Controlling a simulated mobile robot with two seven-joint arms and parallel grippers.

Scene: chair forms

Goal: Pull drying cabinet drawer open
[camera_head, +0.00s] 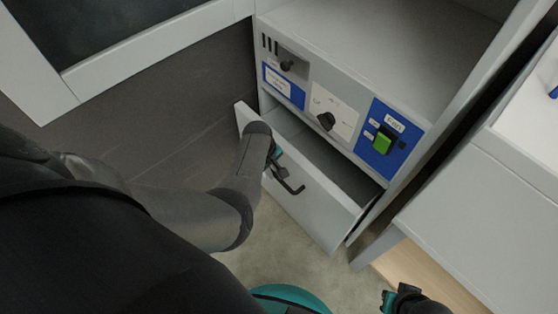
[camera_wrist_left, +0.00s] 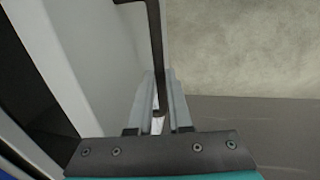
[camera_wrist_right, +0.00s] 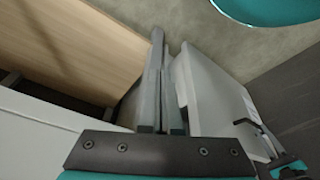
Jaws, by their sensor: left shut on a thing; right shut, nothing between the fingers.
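The drying cabinet (camera_head: 330,112) has a pale drawer (camera_head: 325,212) below its control panel, standing partly open with its inside visible. A dark bar handle (camera_head: 291,188) is on the drawer front. My left gripper (camera_head: 274,165) is at the handle, partly hidden by my arm. In the left wrist view, its fingers (camera_wrist_left: 161,88) are shut on the handle (camera_wrist_left: 155,35). My right gripper (camera_head: 398,299) is low at the right, apart from the drawer. In the right wrist view, its fingers (camera_wrist_right: 156,62) are shut and empty, and the drawer (camera_wrist_right: 213,95) shows beyond them.
A white cabinet (camera_head: 480,215) stands close at the right, with a wooden panel (camera_head: 415,278) below. Bare floor (camera_head: 275,245) lies in front of the drawer.

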